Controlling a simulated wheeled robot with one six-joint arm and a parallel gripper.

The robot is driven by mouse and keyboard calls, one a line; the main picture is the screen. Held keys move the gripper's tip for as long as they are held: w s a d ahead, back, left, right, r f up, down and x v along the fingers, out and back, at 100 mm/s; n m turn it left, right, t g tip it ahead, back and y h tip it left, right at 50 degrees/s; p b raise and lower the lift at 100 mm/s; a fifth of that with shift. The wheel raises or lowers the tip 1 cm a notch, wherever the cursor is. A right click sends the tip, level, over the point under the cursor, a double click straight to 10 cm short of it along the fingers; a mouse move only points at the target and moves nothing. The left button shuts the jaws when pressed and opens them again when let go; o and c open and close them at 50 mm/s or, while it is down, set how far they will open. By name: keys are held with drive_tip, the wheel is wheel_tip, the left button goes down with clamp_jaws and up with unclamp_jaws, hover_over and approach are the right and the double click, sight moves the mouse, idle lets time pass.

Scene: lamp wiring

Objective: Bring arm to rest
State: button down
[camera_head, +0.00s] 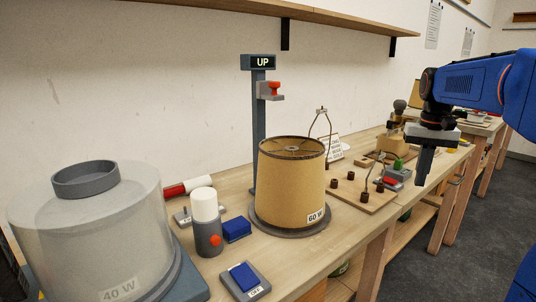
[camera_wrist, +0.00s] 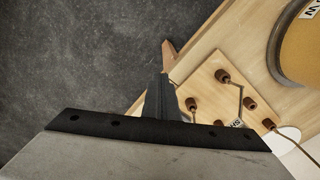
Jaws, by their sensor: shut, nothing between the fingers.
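My gripper (camera_head: 424,165) hangs from my blue arm at the right of the head view, pointing down. It is shut and empty, with its fingers together. It is off the front edge of the workbench (camera_head: 300,262), to the right of a wooden board with brown posts (camera_head: 362,192). In the wrist view my gripper (camera_wrist: 160,98) shows dark and narrow over the grey floor and the bench edge. The board (camera_wrist: 222,90) with its brown posts and wires lies just right of the fingers there.
A tan lampshade (camera_head: 292,180) marked 60 W stands mid-bench, with a clear 40 W dome (camera_head: 95,235) at the left. A grey post with an UP sign (camera_head: 263,62) rises behind. A wooden shelf (camera_head: 300,15) runs along the wall. Open grey floor (camera_head: 425,240) lies at the right.

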drive_tip(key=s+a+f+n+t, duration=0.1)
drive_tip(key=s+a+f, duration=0.1)
drive_tip(key=s+a, duration=0.4)
drive_tip(key=s+a+f+n+t, duration=0.1)
drive_tip(key=s+a+f, duration=0.25)
drive_tip(key=s, duration=0.55)
drive_tip(key=s+a+f+n+t, duration=0.2)
drive_tip(key=s+a+f, duration=0.3)
drive_tip(key=s+f, duration=0.6)
drive_tip(key=s, duration=0.3)
drive_tip(key=shift+t, duration=0.3)
drive_tip(key=shift+a, duration=0.1)
